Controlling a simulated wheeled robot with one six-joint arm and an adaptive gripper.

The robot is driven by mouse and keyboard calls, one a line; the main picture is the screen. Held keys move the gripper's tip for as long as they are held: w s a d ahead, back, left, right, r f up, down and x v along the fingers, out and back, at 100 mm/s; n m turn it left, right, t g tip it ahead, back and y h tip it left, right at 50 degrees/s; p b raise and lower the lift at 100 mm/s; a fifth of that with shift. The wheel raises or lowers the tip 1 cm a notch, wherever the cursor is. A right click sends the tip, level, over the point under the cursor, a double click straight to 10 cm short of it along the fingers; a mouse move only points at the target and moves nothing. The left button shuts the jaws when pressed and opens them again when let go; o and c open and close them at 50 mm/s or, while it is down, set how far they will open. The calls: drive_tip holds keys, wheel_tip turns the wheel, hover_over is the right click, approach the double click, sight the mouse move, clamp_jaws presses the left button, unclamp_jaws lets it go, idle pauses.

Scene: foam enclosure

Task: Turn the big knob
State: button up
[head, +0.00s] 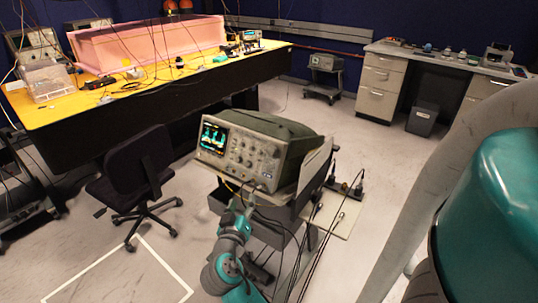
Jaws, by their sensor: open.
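A grey-green oscilloscope (272,143) with a lit screen (214,138) stands on a cart. Its front panel carries several knobs right of the screen. They are small in this view, and I cannot tell which one is the big knob. My arm reaches up from the bottom of the head view. My gripper (241,198) is at its end, just below and in front of the panel. It is open and small in the picture, and its fingertips are hard to make out. No contact with a knob shows.
Cables hang from the panel and run down beside the cart (285,205). A black office chair (131,180) stands to the left. A yellow bench (160,88) with a pink foam enclosure (150,42) is behind. Drawer desks (380,80) stand at the back right. Floor is clear at lower left.

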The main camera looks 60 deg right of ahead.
sight(270, 152)
drive_tip(key=s+d+r+m+g+h, duration=0.1)
drive_tip(key=d+r+m+g+h, duration=0.1)
drive_tip(key=d+r+m+g, duration=0.5)
drive_tip(key=shift+n+t, duration=0.7)
drive_tip(key=d, duration=0.6)
drive_tip(key=d+r, duration=0.1)
drive_tip(key=d, duration=0.2)
drive_tip(key=shift+s, duration=0.15)
drive_tip(key=shift+a, duration=0.1)
clamp_jaws()
